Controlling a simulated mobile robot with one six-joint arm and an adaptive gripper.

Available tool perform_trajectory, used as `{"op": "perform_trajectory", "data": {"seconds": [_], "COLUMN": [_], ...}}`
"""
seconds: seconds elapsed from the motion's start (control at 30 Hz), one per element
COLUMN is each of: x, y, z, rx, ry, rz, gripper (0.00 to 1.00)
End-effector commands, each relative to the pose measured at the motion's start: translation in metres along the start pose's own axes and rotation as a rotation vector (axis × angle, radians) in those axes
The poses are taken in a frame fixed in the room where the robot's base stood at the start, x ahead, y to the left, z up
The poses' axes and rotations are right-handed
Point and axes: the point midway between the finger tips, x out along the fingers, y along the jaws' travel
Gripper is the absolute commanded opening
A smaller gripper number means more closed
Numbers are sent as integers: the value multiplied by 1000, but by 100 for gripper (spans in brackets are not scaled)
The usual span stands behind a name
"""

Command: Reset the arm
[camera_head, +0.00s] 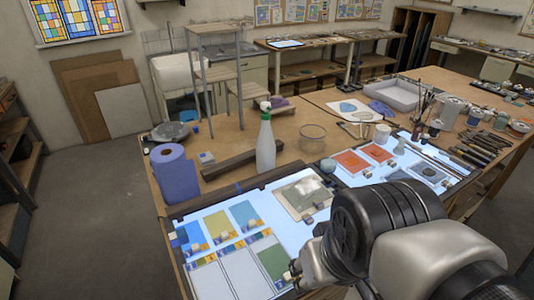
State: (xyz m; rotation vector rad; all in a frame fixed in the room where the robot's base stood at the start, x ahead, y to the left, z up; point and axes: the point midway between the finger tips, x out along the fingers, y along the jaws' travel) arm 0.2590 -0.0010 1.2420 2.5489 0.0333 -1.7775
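My arm (385,225) reaches in from the lower right, with a black ribbed joint and pale grey links. A grey part of it hangs over the front of the lit table. Nothing held can be seen.
Tools and jars crowd the right. Floor (85,215) at left is clear.

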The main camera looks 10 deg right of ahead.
Motion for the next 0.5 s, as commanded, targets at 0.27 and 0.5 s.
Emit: {"op": "perform_trajectory", "data": {"seconds": [0.27,0.5], "x": [-10,-9], "y": [-1,-1], "z": [18,18], "rx": [44,43], "ry": [57,56], "rz": [2,2], "gripper": [38,38]}}
